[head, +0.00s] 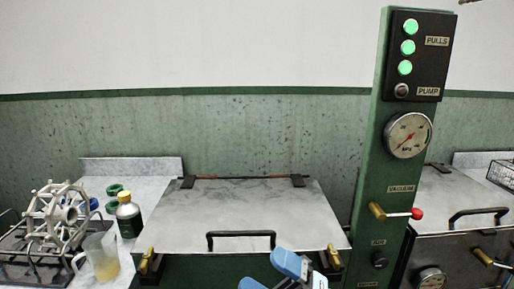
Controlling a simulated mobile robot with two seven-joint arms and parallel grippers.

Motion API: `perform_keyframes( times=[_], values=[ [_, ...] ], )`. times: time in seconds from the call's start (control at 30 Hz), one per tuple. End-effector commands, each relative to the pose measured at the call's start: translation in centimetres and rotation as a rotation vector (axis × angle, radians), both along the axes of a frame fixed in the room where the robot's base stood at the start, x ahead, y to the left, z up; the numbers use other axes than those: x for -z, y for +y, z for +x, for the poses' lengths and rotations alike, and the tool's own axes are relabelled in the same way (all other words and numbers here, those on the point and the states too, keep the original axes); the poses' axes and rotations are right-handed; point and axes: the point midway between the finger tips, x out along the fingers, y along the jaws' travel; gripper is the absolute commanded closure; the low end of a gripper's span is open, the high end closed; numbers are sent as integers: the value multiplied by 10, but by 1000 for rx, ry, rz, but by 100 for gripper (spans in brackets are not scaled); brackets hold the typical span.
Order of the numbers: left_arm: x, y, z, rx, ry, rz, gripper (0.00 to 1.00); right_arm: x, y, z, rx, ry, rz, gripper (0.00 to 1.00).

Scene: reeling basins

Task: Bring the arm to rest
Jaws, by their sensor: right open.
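My right gripper (290,266) shows at the bottom middle of the head view as blue and pale parts, cut off by the lower edge. It is open, and I see nothing held in it. It is in front of the grey-lidded basin (235,208), below and right of the black lid handle (241,236) in the picture. The lid lies shut. My left gripper is not in view.
A green column (372,200) with three lit green lamps, a gauge (408,135) and a red-tipped lever (415,214) stands right of the basin. Another lidded basin (455,195) is further right. A reel (58,217), jug (102,257) and bottle (128,217) stand left.

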Motion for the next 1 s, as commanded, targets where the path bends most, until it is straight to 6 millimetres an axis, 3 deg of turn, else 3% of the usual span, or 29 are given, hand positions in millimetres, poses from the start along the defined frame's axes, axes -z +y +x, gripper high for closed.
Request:
perform_keyframes(
  times=[0.17,0.3,0.5,0.7,0.83,1.0],
  values=[
    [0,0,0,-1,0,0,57,61,-43,13,183,505,193,6],
    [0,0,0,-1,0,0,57,127,-81,6,321,901,317,6],
    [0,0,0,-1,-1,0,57,218,-124,-34,477,1376,441,6],
    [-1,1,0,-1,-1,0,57,281,-150,-86,583,1711,513,6],
    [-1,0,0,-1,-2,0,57,312,-162,-124,642,1900,552,6],
    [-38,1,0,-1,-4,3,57,281,-165,-125,652,1909,549,6]
  ],
)
